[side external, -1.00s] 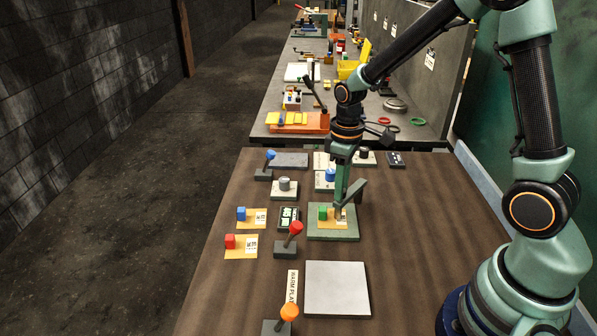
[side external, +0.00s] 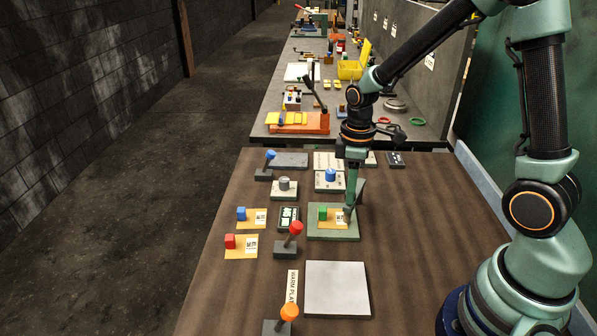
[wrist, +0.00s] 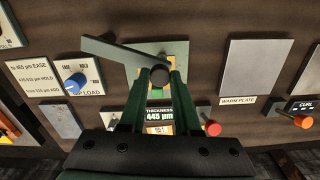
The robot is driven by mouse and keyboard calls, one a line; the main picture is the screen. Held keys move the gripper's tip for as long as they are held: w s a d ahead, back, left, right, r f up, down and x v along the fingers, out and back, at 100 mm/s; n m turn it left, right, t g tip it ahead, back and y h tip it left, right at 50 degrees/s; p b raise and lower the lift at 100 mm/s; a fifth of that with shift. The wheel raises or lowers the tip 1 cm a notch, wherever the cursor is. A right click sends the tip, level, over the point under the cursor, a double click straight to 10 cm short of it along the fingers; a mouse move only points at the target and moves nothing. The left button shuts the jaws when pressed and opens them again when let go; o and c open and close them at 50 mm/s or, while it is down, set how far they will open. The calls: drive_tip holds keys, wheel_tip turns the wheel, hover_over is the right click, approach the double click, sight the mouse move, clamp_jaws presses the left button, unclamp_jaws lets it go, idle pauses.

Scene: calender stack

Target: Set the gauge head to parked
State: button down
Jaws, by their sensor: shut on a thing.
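The gauge head is a dark green swinging arm (wrist: 125,55) with a round black knob (wrist: 159,75) at its end in the wrist view. It rises from a green base plate (side external: 334,236), partly hidden behind my gripper in the side view. My gripper (side external: 348,211) is shut on the gauge head's knob end, and its two green fingers flank the knob in the wrist view (wrist: 160,78). A green block (side external: 323,213) sits on a yellow sheet on the plate, left of my gripper. A thickness display (wrist: 159,114) reads 445 µm.
A red-knobbed lever (side external: 295,229) stands left of the plate. A blue knob (side external: 330,175) on a white-faced box stands behind. A pale warm plate (side external: 337,288) lies in front. Blue (side external: 241,213) and red (side external: 230,241) blocks sit on yellow sheets at left.

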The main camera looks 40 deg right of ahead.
drive_tip(key=s+d+n, duration=0.5)
drive_tip(key=d+n, duration=0.3)
drive_tip(key=n, duration=0.5)
drive_tip(key=shift+s+d, duration=0.2)
drive_tip(key=shift+s, duration=0.2)
drive_tip(key=shift+d, duration=0.1)
drive_tip(key=c, duration=0.6)
unclamp_jaws()
drive_tip(key=shift+r, duration=0.1)
wheel_tip(320, 180, up, 12)
